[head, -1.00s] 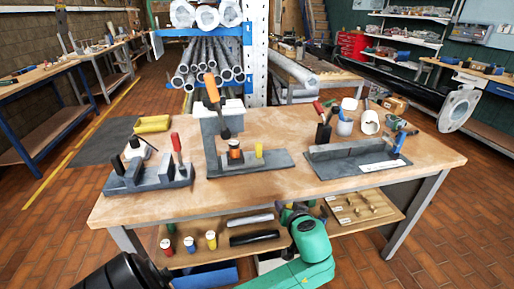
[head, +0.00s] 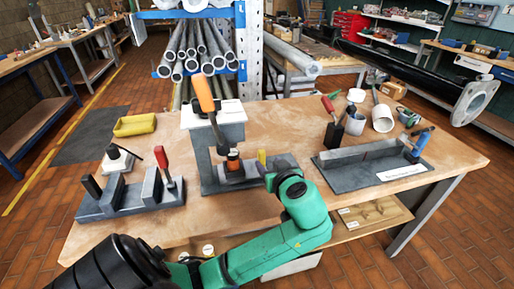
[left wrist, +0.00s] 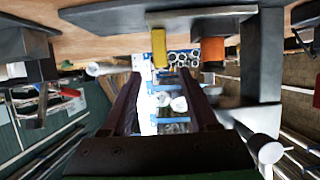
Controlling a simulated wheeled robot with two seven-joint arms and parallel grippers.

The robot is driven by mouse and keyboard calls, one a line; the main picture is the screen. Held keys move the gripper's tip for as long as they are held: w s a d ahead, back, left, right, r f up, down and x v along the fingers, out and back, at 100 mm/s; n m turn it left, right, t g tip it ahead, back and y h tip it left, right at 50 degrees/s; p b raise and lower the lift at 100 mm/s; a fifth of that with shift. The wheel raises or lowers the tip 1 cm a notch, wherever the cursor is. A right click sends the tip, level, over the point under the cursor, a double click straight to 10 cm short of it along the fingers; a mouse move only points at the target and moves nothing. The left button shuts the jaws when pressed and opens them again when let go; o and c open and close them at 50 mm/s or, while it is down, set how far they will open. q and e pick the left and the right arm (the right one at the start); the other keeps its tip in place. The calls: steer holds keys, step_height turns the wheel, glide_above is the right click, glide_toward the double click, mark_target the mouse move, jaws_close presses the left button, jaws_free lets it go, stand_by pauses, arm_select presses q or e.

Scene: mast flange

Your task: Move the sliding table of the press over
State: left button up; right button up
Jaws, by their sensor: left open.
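The press (head: 230,135) stands mid-bench, a grey frame with an orange lever handle (head: 206,93). At its foot is a grey base plate (head: 212,183); I cannot clearly tell its sliding table from it. An orange cylinder (head: 234,164) stands under the ram, and a yellow post (head: 262,157) stands upright to its right. My left gripper (head: 269,178) is open, in front of the post. In the left wrist view, which is upside down, the yellow post (left wrist: 159,46) shows between the open fingers (left wrist: 161,76), the orange cylinder (left wrist: 212,48) to the right. No contact is visible. My right gripper is not in view.
A grey fixture with a red handle (head: 163,160) stands left of the press. A grey angle tray (head: 350,180), a black holder with tools (head: 334,134) and white cups (head: 382,118) stand right.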

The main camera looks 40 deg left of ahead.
mark_target(260, 153)
arm_select(q)
steer(key=x, duration=0.3)
steer(key=shift+w+a+r+p, duration=0.1)
steer(key=shift+a+p, duration=0.2)
steer(key=x, duration=0.8)
steer(key=shift+w+p, duration=0.15)
steer(key=shift+p, duration=0.25)
steer(key=shift+w+a+f, duration=0.1)
steer(key=shift+a+f, duration=0.15)
steer(key=shift+f, duration=0.05)
jaws_close()
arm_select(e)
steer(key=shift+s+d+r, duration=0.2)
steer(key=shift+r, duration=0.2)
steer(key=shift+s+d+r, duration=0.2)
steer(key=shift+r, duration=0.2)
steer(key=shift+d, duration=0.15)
arm_select(q)
steer(key=shift+w+f, duration=0.1)
